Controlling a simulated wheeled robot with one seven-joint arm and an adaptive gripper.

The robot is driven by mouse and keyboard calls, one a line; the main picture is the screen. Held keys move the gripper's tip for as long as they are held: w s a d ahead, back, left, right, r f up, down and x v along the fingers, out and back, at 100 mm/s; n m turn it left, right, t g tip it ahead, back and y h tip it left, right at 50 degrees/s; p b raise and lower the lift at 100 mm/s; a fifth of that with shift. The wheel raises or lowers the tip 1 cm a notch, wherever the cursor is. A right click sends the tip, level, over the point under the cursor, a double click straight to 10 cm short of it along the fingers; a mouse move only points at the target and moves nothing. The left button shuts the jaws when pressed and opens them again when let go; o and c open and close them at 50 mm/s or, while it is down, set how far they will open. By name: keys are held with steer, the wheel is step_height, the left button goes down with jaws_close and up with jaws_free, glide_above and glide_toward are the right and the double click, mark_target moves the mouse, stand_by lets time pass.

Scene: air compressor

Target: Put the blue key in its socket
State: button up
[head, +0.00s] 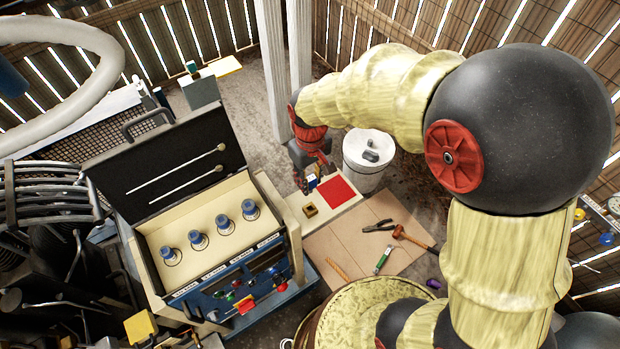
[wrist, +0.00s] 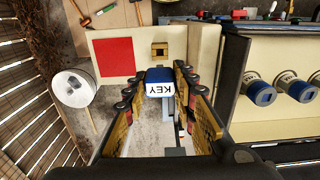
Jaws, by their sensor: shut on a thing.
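The blue key (wrist: 160,88) has a white label reading KEY and is held between the two fingers of my gripper (wrist: 160,94). In the head view, a small blue and white part of the key (head: 312,181) shows at the tip of my gripper (head: 307,180). The likely socket is a small yellow-brown block with a dark square hole (head: 310,210), standing on a pale ledge. It also shows in the wrist view (wrist: 160,49), just beyond the key. The key appears apart from it; the key's lower end is hidden.
A red square (head: 336,192) lies on the ledge beside the block. A white canister (head: 368,158) stands behind. The open blue compressor case (head: 245,285) with several blue-capped knobs is at left. Pliers (head: 378,226), a hammer (head: 415,238) and a screwdriver (head: 383,260) lie on a board.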

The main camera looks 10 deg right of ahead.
steer(key=shift+f, duration=0.15)
steer(key=shift+f+b, duration=2.75)
steer(key=shift+f, duration=2)
steer(key=shift+f+b, duration=0.65)
steer(key=shift+f, duration=0.95)
steer(key=o, duration=1.2)
steer(key=shift+o, duration=0.2)
step_height(320, 180, up, 12)
steer(key=shift+r, duration=0.1)
